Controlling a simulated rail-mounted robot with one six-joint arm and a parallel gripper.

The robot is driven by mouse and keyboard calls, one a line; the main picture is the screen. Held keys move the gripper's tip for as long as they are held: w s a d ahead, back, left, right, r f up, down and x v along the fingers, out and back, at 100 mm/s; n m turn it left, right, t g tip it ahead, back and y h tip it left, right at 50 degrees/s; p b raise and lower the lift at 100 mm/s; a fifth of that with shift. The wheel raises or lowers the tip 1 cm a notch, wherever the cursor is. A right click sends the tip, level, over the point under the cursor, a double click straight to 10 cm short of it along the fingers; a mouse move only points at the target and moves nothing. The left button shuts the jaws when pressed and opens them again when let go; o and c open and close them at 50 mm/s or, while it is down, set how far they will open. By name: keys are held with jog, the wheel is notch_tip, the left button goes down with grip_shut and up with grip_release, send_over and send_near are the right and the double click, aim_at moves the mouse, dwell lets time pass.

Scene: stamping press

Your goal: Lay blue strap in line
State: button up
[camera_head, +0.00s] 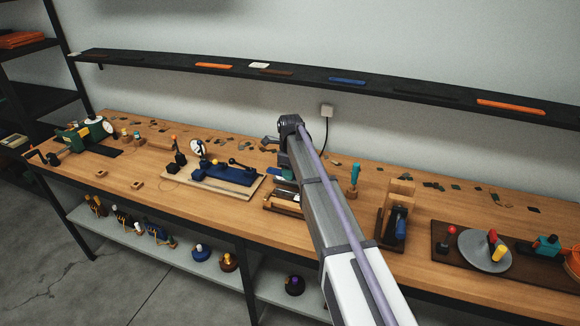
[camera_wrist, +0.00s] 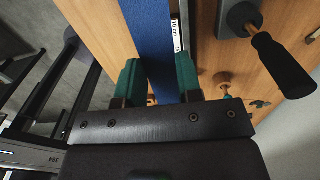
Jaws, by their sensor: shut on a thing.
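In the wrist view, a wide flat blue strap (camera_wrist: 150,35) runs from the top edge down between the two green fingers of my gripper (camera_wrist: 158,75). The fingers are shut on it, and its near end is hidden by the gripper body. In the head view, my gripper (camera_head: 285,174) is over the middle of the bench, largely hidden behind my arm. A blue piece (camera_head: 228,173) lies on a pale board (camera_head: 205,184) just left of it; I cannot tell whether this is the held strap.
A white scale marked in cm (camera_wrist: 177,38) lies close beside the strap. A black-handled lever (camera_wrist: 283,65) stands to its right. A wooden tray (camera_head: 283,202) sits below my gripper. The wall shelf (camera_head: 290,74) carries orange, brown and blue strips. Bare bench (camera_head: 130,172) shows at left.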

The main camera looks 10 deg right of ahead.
jog(key=b, duration=0.3)
send_over(291, 204)
notch_tip(291, 204, down, 5)
jog(key=shift+r, duration=0.1)
jog(key=shift+s+r, duration=0.1)
jog(key=shift+r, duration=0.05)
jog(key=shift+a, duration=0.1)
jog(key=shift+f+b, duration=1.6)
jog(key=shift+f, duration=0.15)
jog(key=shift+f, duration=0.2)
jog(key=shift+f+b, duration=0.3)
jog(key=shift+b, duration=0.2)
jog(key=shift+f+b, duration=0.75)
